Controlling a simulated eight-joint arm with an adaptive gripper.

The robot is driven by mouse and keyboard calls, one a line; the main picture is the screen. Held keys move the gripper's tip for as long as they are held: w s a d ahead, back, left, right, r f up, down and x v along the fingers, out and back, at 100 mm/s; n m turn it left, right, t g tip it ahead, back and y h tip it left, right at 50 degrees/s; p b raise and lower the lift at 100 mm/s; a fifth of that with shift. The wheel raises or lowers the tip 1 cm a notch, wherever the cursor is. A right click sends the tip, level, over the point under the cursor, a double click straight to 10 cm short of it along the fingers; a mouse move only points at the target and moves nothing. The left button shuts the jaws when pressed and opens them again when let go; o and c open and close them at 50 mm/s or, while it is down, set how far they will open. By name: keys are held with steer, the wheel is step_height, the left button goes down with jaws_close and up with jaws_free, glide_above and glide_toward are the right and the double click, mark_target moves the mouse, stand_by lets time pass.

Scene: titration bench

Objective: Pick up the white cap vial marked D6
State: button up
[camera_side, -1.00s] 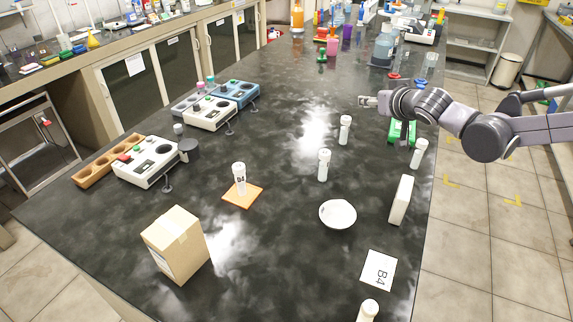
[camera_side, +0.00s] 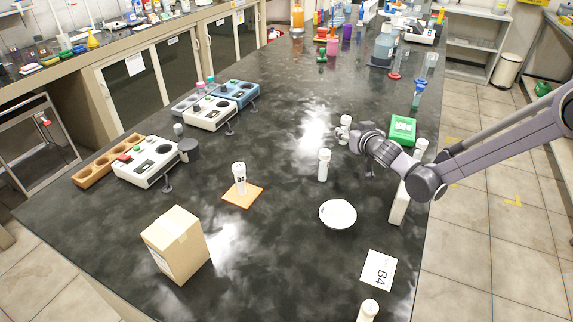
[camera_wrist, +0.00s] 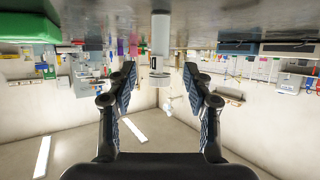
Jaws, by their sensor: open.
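Several white-capped vials stand on the dark bench, and I cannot read D6 on any. One vial (camera_side: 345,121) is at my gripper (camera_side: 350,133) in the side view, partly hidden by it. In the wrist view, which is upside down, that vial (camera_wrist: 160,35) stands upright ahead, centred between the spread fingers of my open gripper (camera_wrist: 159,72). The fingers look apart from it. Another vial (camera_side: 323,166) stands nearer the camera, one (camera_side: 239,175) is on an orange pad (camera_side: 250,195), one (camera_side: 420,147) is behind my arm, and one (camera_side: 368,312) is at the bottom edge.
A white dish (camera_side: 338,214), a white box (camera_side: 398,205) and a B4 card (camera_side: 378,270) lie toward the near right. A green box (camera_side: 403,129) is behind my wrist. A cardboard box (camera_side: 175,245) and instruments (camera_side: 150,160) stand left.

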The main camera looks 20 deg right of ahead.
mark_target(347, 127)
steer(key=shift+r+x, duration=0.15)
steer(key=shift+x, duration=1.25)
steer(key=shift+r+x, duration=0.15)
steer(key=shift+x, duration=1.2)
steer(key=shift+w, duration=0.15)
jaws_close()
